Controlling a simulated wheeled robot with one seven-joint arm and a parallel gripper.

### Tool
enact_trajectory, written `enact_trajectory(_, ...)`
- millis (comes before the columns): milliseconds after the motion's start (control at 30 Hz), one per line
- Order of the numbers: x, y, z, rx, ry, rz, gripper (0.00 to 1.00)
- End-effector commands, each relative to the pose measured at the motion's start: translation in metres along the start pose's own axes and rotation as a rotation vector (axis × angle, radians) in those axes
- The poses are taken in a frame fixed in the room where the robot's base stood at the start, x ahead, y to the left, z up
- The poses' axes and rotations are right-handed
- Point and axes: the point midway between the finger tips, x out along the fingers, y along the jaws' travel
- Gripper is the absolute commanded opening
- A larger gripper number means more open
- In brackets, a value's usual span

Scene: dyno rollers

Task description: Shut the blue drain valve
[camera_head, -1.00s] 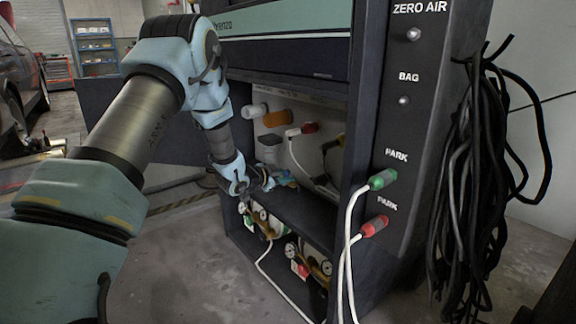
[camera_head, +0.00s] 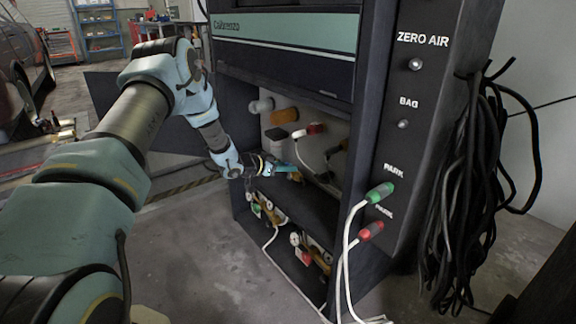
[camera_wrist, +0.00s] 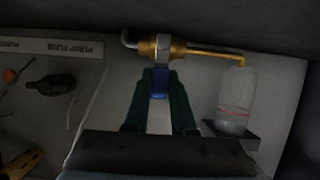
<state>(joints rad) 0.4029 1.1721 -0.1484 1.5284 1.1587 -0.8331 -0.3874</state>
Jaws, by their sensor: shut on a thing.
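The blue drain valve handle (camera_wrist: 160,84) shows in the wrist view below a brass valve body (camera_wrist: 165,48) with a hex nut. My gripper (camera_wrist: 160,92) has its green fingers shut on the blue handle, one on each side. The fingers hide part of the handle. In the head view my gripper (camera_head: 284,167) reaches into the open cabinet bay from the left, above the shelf. The handle is too small to make out clearly there.
Gauges (camera_head: 262,206) sit below the shelf. White hoses (camera_head: 346,262) and black cables (camera_head: 470,180) hang at right.

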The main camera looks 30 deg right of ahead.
Motion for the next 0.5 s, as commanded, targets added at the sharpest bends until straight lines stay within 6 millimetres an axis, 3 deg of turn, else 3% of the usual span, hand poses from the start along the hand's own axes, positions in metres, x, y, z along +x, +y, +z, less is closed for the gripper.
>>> enact_trajectory(333, -0.0005, -0.0013, 0.0015, -0.004, -0.002, -0.002, 0.0)
enact_trajectory(367, -0.0005, -0.0013, 0.0015, -0.004, -0.002, -0.002, 0.26)
enact_trajectory(500, -0.0004, -0.0011, 0.0011, -0.003, -0.001, -0.001, 0.36)
